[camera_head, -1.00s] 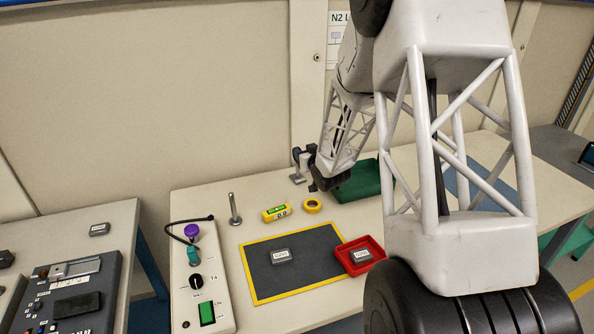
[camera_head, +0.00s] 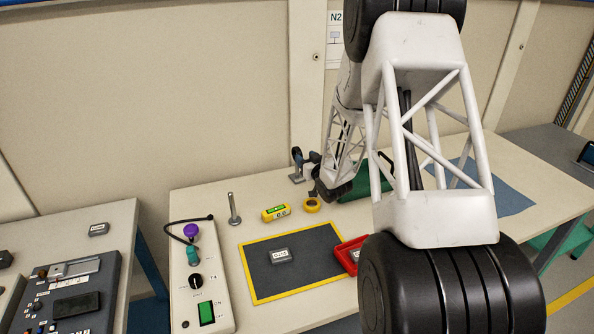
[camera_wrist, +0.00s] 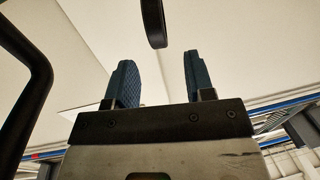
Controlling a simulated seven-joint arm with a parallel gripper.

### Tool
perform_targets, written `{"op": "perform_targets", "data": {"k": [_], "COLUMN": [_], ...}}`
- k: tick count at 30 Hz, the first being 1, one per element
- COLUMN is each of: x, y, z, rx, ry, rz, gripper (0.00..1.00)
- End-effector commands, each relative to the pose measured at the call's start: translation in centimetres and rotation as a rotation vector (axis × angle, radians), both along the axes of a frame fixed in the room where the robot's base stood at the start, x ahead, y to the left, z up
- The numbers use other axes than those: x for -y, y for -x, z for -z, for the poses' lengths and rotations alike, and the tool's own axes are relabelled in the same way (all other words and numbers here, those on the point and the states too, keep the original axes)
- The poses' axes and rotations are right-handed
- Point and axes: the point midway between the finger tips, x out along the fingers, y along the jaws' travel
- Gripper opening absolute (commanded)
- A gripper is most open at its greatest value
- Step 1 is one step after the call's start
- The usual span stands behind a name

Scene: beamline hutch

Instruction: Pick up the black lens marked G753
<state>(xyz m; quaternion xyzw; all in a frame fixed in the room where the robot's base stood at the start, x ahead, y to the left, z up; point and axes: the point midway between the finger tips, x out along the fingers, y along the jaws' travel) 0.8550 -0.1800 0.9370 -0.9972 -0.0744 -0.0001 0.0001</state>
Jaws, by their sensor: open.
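No lens with a readable G753 mark shows; the labels are too small to read. A dark grey block with a white label (camera_head: 281,256) lies on the black mat with a yellow border (camera_head: 318,240). A red tray (camera_head: 347,250) is right of it, partly hidden by my arm, with a piece of a labelled block showing inside. Another labelled grey block (camera_head: 98,229) lies on the left table. My gripper (camera_wrist: 155,80) is open in the wrist view, its two blue fingers apart with nothing between them, facing the pale wall and ceiling.
A green tray (camera_head: 362,188) is partly hidden by my arm. A dark curved bar (camera_wrist: 152,22) shows above the fingers.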

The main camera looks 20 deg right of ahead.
Motion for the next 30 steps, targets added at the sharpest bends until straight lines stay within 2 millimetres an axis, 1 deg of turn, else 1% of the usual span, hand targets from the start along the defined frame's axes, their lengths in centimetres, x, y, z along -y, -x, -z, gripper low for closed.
{"op": "perform_targets", "data": {"k": [6,20,26,30], "x": [-0.2,-0.2,-0.5,-0.7], "y": [-1.2,-1.6,-3.0,-4.5], "z": [0.0,0.0,0.0,0.0], "rx": [0.001,0.000,-0.001,0.000], "ry": [0.000,0.000,0.000,0.000], "rz": [0.000,0.000,0.000,-0.001], "gripper": [0.49,0.49,0.49,0.49]}}
